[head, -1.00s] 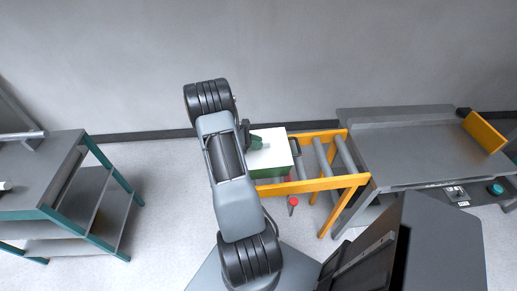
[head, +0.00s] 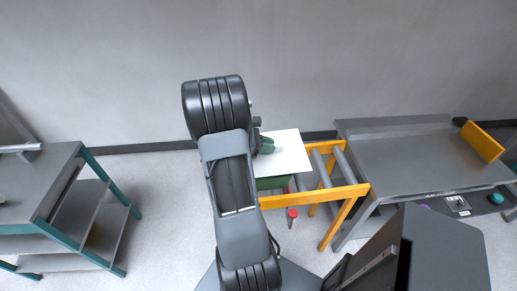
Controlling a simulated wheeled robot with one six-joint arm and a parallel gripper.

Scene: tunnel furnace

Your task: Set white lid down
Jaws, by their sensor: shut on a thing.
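The white lid (head: 292,158) is a flat square plate, seen from above at the centre of the head view. My gripper (head: 270,147), with dark green fingers, is shut on the lid near its middle, at what looks like a small white handle. The lid is roughly level and appears raised above a green box (head: 270,183). Only part of the box's front side shows below the lid's near edge. The lid and my arm hide the box's top and left part.
The box stands at the left end of a yellow-framed roller conveyor (head: 335,193), which leads right to a grey bench (head: 400,165). A red knob (head: 292,213) is at the conveyor's front. A grey shelf cart (head: 40,180) with teal legs stands left, with clear floor between.

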